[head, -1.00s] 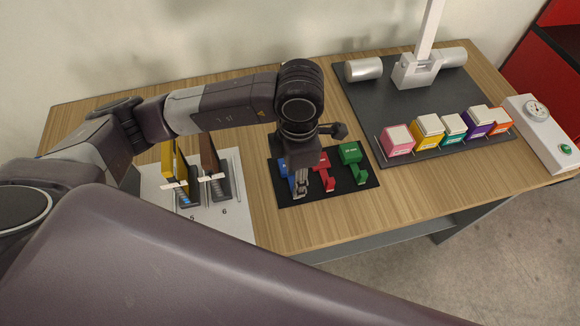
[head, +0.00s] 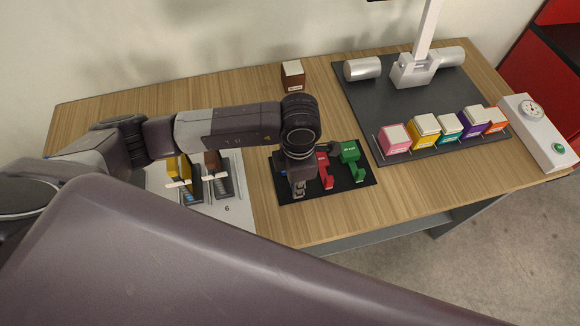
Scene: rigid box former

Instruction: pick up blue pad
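The blue pad (head: 281,173) lies at the left end of a black mat (head: 340,187), mostly hidden behind my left gripper and wrist. Only a small bit of blue shows. My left gripper (head: 299,190) points down over or in front of the blue pad. I cannot tell whether it touches the pad or how far its fingers are apart. A red piece (head: 325,173) and a green piece (head: 350,153) stand on the same mat to the right. My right gripper is not in view.
A brown block with a pale top (head: 292,75) stands at the back. A dark board (head: 400,105) at the right holds a row of several coloured boxes and a metal stand. A white panel with a gauge (head: 540,130) is far right. A pale plate (head: 225,220) with yellow and brown pieces is left.

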